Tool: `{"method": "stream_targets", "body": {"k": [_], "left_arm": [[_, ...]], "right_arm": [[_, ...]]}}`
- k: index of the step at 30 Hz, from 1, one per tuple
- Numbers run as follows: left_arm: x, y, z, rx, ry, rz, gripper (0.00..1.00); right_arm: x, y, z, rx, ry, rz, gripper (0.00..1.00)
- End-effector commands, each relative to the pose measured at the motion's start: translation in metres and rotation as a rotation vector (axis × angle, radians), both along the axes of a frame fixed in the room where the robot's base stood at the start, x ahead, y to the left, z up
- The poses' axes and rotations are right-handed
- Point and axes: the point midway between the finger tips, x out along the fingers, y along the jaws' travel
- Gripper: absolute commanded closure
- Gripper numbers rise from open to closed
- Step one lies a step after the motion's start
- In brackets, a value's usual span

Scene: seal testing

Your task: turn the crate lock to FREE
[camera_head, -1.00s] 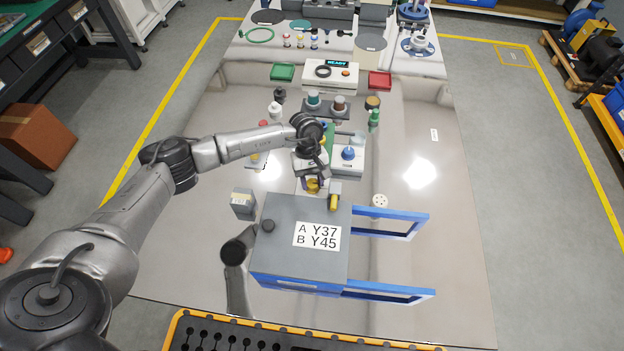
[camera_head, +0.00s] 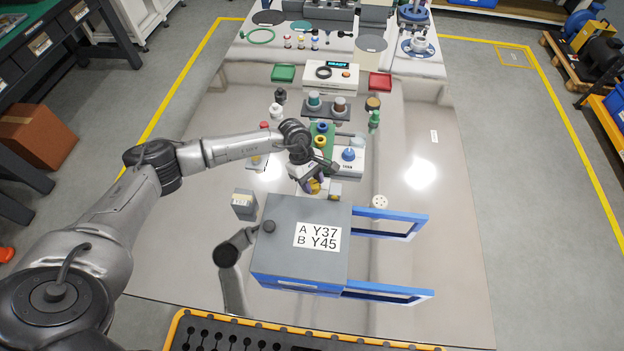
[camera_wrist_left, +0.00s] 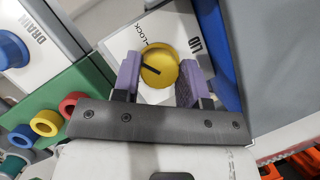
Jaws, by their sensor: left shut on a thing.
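My left gripper (camera_head: 311,186) is at the far edge of the grey box (camera_head: 276,264), whose top label reads A Y37, B Y45. In the left wrist view, the purple finger pads of this gripper (camera_wrist_left: 160,78) sit on both sides of a round yellow knob (camera_wrist_left: 159,66) and are shut on it. The knob has a dark pointer line slanting up and to the left. It sits on a white plate (camera_wrist_left: 172,24) with the word LOCK and other lettering, partly hidden; I cannot read FREE. In the head view the gripper mostly covers the knob. My right gripper is not in view.
Blue open frames (camera_head: 388,291) stick out right of the box. Beyond the gripper stand a white unit with a blue knob (camera_head: 348,154) and a green holder with coloured rings (camera_wrist_left: 45,123). A small grey block (camera_head: 243,204) stands left. The table at right is mostly clear.

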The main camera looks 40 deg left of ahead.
Motion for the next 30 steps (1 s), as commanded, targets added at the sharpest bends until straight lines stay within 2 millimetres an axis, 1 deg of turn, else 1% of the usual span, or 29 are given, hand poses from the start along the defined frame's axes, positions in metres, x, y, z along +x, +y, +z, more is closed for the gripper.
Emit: {"method": "stream_targets", "body": {"k": [11, 21, 30], "left_arm": [[-0.003, 0.000, 0.001, 0.003, 0.002, 0.357, 0.84], [-0.004, -0.001, 0.002, 0.003, 0.002, 0.671, 0.84], [-0.005, -0.001, 0.000, 0.004, 0.003, 0.892, 0.84]], "right_arm": [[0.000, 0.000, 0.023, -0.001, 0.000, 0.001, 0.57], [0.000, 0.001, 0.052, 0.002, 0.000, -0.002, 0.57], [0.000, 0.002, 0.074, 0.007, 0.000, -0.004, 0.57]]}}
